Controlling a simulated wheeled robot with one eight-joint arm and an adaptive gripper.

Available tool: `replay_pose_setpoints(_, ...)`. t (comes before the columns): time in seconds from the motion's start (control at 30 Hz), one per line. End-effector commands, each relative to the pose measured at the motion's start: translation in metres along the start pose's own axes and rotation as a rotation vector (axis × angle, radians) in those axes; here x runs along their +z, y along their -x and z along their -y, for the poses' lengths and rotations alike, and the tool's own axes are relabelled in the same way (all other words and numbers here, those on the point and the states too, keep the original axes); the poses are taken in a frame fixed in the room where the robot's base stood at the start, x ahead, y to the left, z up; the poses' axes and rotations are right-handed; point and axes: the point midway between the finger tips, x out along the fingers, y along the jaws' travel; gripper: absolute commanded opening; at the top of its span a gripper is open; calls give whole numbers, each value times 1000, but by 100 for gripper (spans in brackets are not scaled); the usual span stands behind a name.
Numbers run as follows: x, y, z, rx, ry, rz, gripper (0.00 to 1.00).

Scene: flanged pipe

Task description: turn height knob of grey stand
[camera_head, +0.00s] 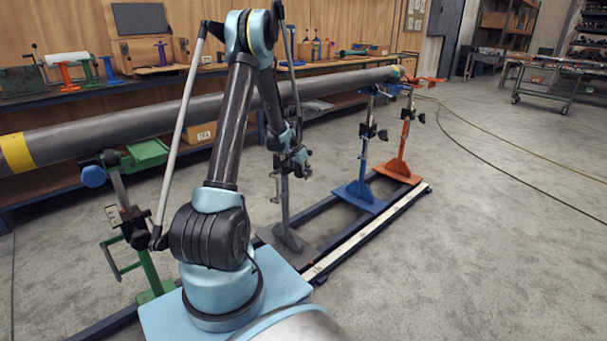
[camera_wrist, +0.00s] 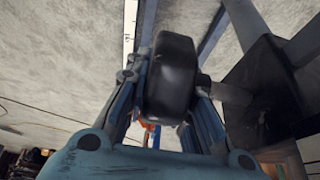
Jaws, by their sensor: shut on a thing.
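The grey stand (camera_head: 285,205) rises from the floor rail under the pipe, just beyond my arm. My gripper (camera_head: 299,165) is at the upper part of this stand, where arm and clamp parts overlap. In the wrist view the black round height knob (camera_wrist: 170,75) sits between the two fingers of my gripper (camera_wrist: 168,95), which are shut on it from both sides. A short metal shaft runs from the knob to a dark block (camera_wrist: 262,85) at the right. In the head view the knob is too small and covered to make out.
A long grey pipe (camera_head: 345,83) with yellow bands runs above the stands. A green stand (camera_head: 150,270) is at the left; a blue stand (camera_head: 362,165) and an orange stand (camera_head: 404,140) are to the right. A workbench stands behind the pipe. The floor at the right is open, with cables.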

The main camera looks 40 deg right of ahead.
Motion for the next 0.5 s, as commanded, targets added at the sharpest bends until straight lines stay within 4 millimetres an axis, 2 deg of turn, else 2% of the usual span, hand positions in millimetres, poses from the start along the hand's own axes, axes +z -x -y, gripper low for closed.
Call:
replay_pose_setpoints(0.23, -1, 0, 2, -2, 1, -1, 0)
replay_pose_setpoints(0.27, -1, 0, 2, -2, 1, -1, 25)
replay_pose_setpoints(0.33, -1, 0, 1, -2, 1, -1, 40)
replay_pose_setpoints(0.37, -1, 0, 1, -2, 1, -1, 43)
replay_pose_setpoints(0.5, -1, 0, 1, -2, 1, -1, 43)
